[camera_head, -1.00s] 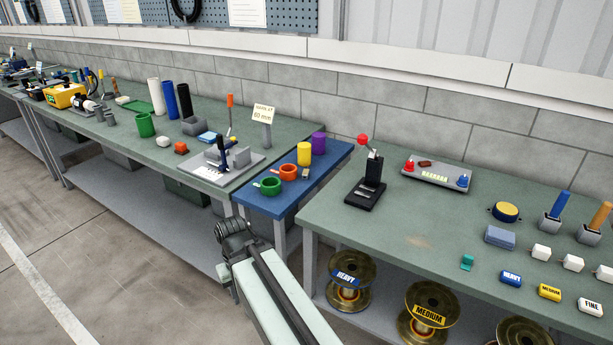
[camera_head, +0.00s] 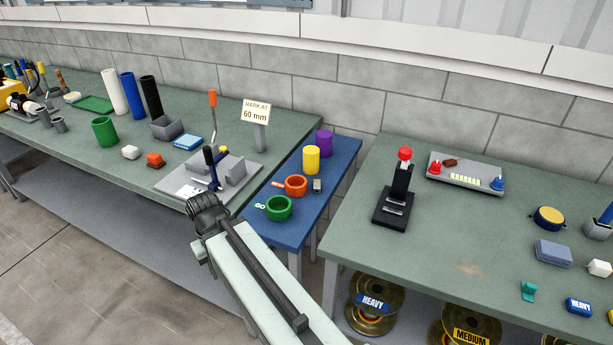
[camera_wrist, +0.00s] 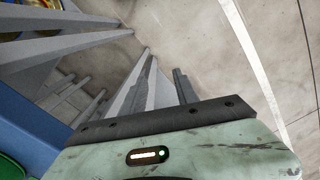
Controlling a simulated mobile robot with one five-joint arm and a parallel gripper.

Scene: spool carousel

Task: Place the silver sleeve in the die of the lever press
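The lever press (camera_head: 397,188) is black with a red knob and stands near the left edge of the right green bench. Pale metal parts show on its base; I cannot make out the die clearly. A small grey piece (camera_head: 317,186) stands on the blue bench beside the orange ring; it may be the silver sleeve, but it is too small to be sure. In the wrist view my gripper (camera_wrist: 164,72) shows two grey fingers apart, with nothing seen between them. It points at the floor and bench legs. In the head view my arm hides or crops the fingers.
A grey fixture (camera_head: 212,178) stands on the left bench. Spools sit below.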

